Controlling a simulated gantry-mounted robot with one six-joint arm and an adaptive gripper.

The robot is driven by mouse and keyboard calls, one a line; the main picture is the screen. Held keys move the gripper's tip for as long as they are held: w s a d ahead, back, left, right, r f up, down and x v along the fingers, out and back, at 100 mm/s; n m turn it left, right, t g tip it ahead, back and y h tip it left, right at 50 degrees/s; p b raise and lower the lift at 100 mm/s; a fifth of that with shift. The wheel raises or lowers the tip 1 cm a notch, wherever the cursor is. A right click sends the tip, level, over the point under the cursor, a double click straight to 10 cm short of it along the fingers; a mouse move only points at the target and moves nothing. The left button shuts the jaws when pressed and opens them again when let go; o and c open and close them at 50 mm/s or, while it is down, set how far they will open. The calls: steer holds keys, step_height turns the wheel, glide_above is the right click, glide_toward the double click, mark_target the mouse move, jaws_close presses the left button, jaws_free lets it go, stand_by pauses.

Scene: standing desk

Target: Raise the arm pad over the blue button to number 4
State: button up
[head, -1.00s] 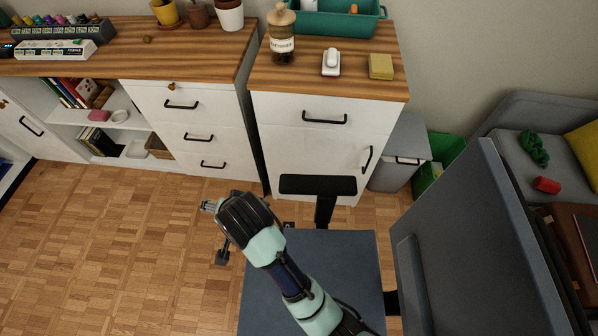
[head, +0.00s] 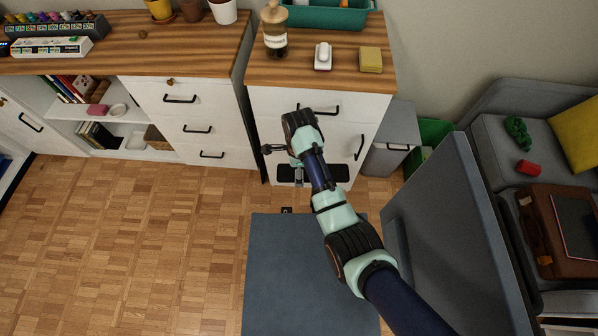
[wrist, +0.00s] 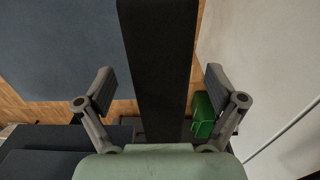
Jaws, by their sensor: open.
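The black arm pad (head: 341,173) of the chair runs in front of the white cabinet in the head view, partly covered by my arm. In the wrist view the pad (wrist: 158,60) is a long dark bar running down the middle. My gripper (head: 285,165) is over the left part of the pad. In the wrist view my gripper (wrist: 160,90) is open, one finger on each side of the pad, with gaps on both sides. I cannot make out a blue button or any numbers in either view.
The blue-grey seat (head: 300,270) is below my arm, and the tall backrest (head: 450,240) stands to the right. The white cabinet (head: 270,130) is close behind the pad. A green bin (head: 432,133) is right of it. Floor (head: 120,240) at the left is clear.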

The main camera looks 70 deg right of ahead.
steer(key=shift+f, duration=0.45)
steer(key=c, duration=1.7)
step_height(320, 180, up, 5)
steer(key=p, duration=0.5)
steer(key=shift+r+p, duration=0.15)
steer(key=shift+p, duration=0.25)
steer(key=shift+f, duration=0.2)
steer(key=o, duration=1.7)
step_height(320, 180, up, 7)
steer(key=shift+r, duration=0.2)
